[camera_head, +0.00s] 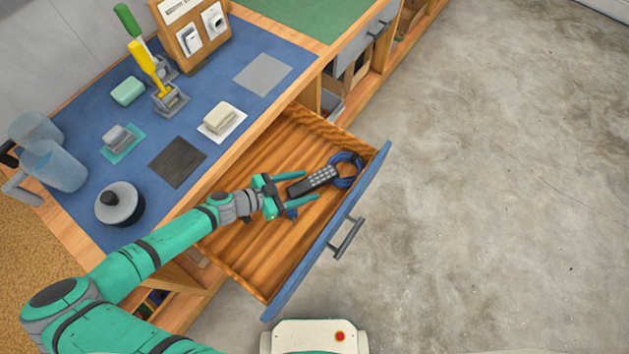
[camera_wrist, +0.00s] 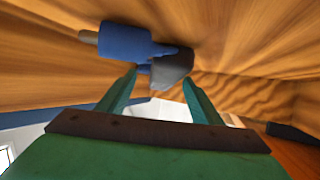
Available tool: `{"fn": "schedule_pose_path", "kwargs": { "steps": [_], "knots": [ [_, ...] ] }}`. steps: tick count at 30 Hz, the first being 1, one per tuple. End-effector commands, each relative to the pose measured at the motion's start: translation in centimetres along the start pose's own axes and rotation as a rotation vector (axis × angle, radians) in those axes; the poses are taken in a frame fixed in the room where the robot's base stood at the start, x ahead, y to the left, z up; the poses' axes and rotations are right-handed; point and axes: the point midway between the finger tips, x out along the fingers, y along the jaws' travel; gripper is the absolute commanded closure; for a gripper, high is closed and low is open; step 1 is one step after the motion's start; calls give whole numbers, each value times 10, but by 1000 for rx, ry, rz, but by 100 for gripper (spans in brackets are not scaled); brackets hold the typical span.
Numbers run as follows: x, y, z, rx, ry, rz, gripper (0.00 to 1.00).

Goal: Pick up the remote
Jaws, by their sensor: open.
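The remote (camera_head: 322,178), dark with rows of light buttons, lies in the open wooden drawer (camera_head: 238,262). My gripper (camera_head: 311,187) is open over the drawer, and its two green fingers point toward the remote's near end. In the head view the remote's near end appears between the fingertips; whether they are at its height I cannot tell. The wrist view shows my open fingers (camera_wrist: 160,88) but no clear view of the remote. A blue and grey object (camera_wrist: 125,42) lies beyond the fingertips there.
A blue ring-shaped object (camera_head: 359,163) touches or lies beside the remote's far end. The drawer's blue front (camera_head: 290,283) and handle (camera_head: 348,238) border it. The blue-topped counter (camera_head: 215,165) beside the drawer holds a pot (camera_head: 118,205), pitchers and soap. Bare floor lies right.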

Motion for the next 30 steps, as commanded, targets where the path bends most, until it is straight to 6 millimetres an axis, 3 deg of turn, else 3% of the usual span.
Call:
{"fn": "schedule_pose_path", "kwargs": {
  "steps": [10,18,24,30],
  "knots": [
    [44,-4,4,0,0,0,41],
    [47,-4,4,0,-1,-2,41],
    [47,-4,4,0,-1,-2,88],
    [47,-4,4,0,-1,-2,93]
  ]
}}
